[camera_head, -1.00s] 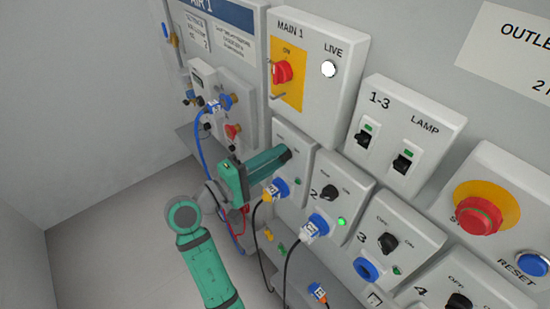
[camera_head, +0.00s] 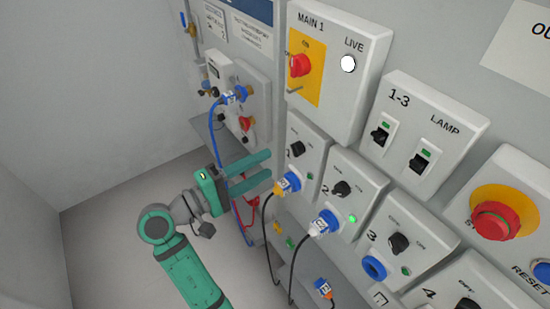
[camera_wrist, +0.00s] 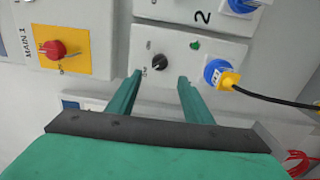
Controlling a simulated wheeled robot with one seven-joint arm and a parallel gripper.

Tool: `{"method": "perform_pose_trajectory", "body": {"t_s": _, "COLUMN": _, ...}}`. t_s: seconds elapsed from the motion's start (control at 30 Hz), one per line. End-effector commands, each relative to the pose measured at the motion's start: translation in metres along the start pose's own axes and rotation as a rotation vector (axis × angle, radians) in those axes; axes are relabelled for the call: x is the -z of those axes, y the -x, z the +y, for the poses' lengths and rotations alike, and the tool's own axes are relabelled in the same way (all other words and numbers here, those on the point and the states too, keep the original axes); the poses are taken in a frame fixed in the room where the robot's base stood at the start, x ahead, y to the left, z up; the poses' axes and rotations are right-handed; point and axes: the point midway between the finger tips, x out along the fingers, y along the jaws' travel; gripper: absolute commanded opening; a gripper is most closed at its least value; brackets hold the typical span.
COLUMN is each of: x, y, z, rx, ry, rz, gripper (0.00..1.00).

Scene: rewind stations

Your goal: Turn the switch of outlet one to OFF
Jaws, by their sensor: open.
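Outlet one's panel (camera_head: 320,148) carries a black rotary switch (camera_head: 298,148), a small green light (camera_head: 309,176) and a blue socket with a yellow-and-blue plug (camera_head: 287,184) in it. The light looks darker than outlet two's. In the wrist view the switch (camera_wrist: 159,63) shows just beyond and between my fingertips. Its pointer direction is too small to read surely. My gripper (camera_head: 268,166) is open and empty, left of the panel in the head view and apart from the switch. In the wrist view my gripper (camera_wrist: 160,78) has its two green fingers spread.
Outlet two (camera_head: 341,188), with a lit green light and a plug, sits to the right. The red main switch (camera_head: 300,65) is above. Black cables hang from the plugs. The red stop button (camera_head: 495,220) is far right. Open floor lies to the left.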

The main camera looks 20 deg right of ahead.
Motion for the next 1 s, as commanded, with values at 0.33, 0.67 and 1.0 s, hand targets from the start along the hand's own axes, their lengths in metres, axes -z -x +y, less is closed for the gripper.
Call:
{"method": "perform_pose_trajectory", "body": {"t_s": 0.33, "x": 0.001, "y": 0.024, "z": 0.0, "rx": 0.0, "ry": 0.0, "rz": 0.002, "gripper": 0.46}}
{"method": "perform_pose_trajectory", "body": {"t_s": 0.67, "x": 0.001, "y": 0.023, "z": 0.0, "rx": 0.0, "ry": 0.0, "rz": 0.001, "gripper": 0.46}}
{"method": "perform_pose_trajectory", "body": {"t_s": 1.0, "x": 0.006, "y": 0.017, "z": -0.032, "rx": 0.002, "ry": 0.027, "rz": 0.093, "gripper": 0.46}}
